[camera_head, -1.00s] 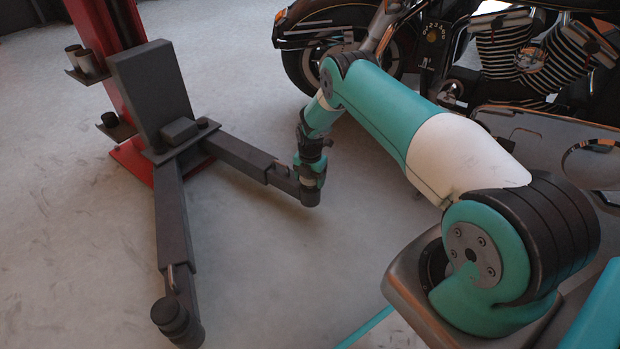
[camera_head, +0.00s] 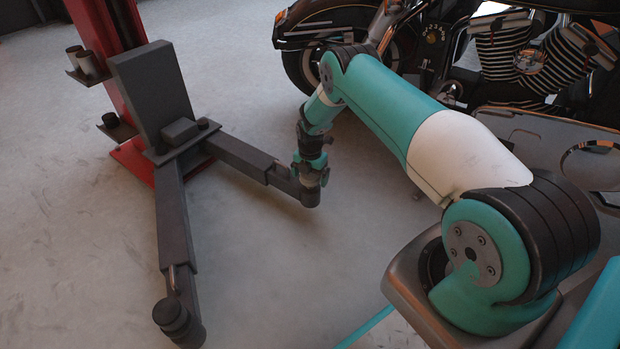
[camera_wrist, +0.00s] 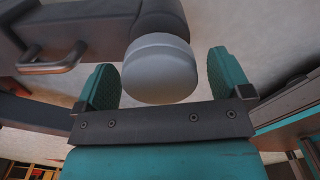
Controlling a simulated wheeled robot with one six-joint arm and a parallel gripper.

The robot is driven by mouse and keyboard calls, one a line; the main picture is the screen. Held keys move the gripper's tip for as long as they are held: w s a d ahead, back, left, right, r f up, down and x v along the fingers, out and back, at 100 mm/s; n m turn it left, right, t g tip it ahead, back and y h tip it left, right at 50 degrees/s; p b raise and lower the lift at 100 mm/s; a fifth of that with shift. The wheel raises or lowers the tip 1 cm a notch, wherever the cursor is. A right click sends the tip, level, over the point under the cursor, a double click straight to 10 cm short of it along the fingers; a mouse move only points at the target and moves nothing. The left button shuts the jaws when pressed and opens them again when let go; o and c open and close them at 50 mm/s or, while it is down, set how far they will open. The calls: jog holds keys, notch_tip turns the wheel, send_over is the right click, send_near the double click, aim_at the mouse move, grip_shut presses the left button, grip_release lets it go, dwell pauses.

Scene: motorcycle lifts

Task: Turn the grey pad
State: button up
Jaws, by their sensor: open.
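The grey pad (camera_wrist: 160,68) is a round, smooth disc at the end of a dark lift arm (camera_wrist: 70,35). In the wrist view it sits between the two teal fingers of my gripper (camera_wrist: 165,80). The fingers are open, with a visible gap on each side of the pad. In the head view my gripper (camera_head: 311,172) is at the outer end of the right-hand lift arm (camera_head: 240,157). There my gripper largely hides the pad.
A red lift post (camera_head: 110,45) with a dark upright plate (camera_head: 152,85) stands at the left. A second lift arm (camera_head: 172,225) reaches forward to another round end (camera_head: 172,315). A motorcycle (camera_head: 530,55) stands behind my arm. The floor between the lift arms is clear.

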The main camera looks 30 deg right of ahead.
notch_tip(320, 180, up, 16)
jog(key=p, duration=0.6)
jog(key=shift+f, duration=0.25)
